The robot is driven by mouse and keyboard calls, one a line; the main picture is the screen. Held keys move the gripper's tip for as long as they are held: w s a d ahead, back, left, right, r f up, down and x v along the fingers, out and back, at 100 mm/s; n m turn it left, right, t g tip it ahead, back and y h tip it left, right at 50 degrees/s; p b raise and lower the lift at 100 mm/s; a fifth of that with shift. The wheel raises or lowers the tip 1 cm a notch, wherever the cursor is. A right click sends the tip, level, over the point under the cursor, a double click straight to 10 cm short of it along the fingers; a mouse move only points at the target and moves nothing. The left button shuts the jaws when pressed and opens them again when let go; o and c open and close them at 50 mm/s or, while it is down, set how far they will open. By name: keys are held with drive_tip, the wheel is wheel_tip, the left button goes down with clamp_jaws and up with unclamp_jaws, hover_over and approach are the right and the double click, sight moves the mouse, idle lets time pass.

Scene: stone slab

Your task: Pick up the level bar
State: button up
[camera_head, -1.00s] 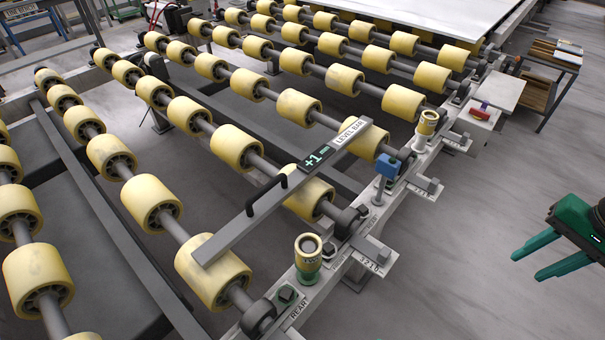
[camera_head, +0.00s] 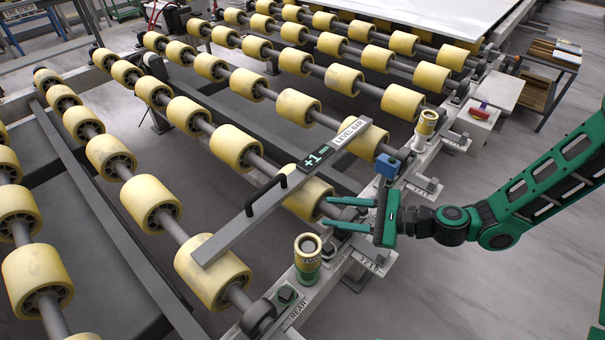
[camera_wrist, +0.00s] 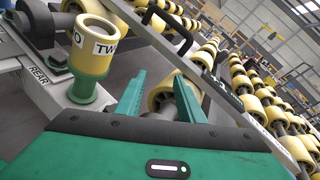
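The level bar (camera_head: 235,232) is a long grey bar with a black handle, a green "+1" display and a "LEVEL BAR" label. It lies across yellow rollers in the head view; it also shows in the wrist view (camera_wrist: 176,57), running diagonally behind the fingers. My green gripper (camera_head: 338,212) is at the bar's right side, near the rail, with its fingers pointing left toward the bar. The fingers are apart with nothing seen between them. In the wrist view the open fingers (camera_wrist: 160,98) point toward a yellow roller, short of the bar's handle (camera_wrist: 167,22).
A yellow-and-green cup-like post (camera_head: 308,256) stands on the rail near my gripper and looms close in the wrist view (camera_wrist: 92,58). A blue block (camera_head: 387,166) and another yellow post (camera_head: 427,124) stand farther along the rail. Open floor (camera_head: 480,280) lies at right.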

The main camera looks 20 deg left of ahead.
sight(287, 182)
drive_tip(key=a+m+t+y, duration=0.1)
drive_tip(key=a+m, duration=0.1)
drive_tip(key=a, duration=0.1)
drive_tip(key=w+a+r+m+y, duration=0.1)
drive_tip(key=a+m, duration=0.1)
drive_tip(key=a, duration=0.2)
drive_tip(key=a+m+t, duration=0.1)
drive_tip(key=a+m, duration=0.1)
drive_tip(key=a, duration=0.1)
drive_tip(key=shift+w+a+r+m+t+y, duration=0.2)
drive_tip(key=shift+r+m+t+y, duration=0.1)
drive_tip(key=shift+y, duration=0.1)
drive_tip(key=shift+w+a+r, duration=0.1)
drive_tip(key=shift+w+a, duration=0.1)
drive_tip(key=shift+a, duration=1.2)
drive_tip(key=shift+w+a+r, duration=0.1)
drive_tip(key=shift+w+a, duration=0.1)
drive_tip(key=shift+a, duration=1.15)
clamp_jaws()
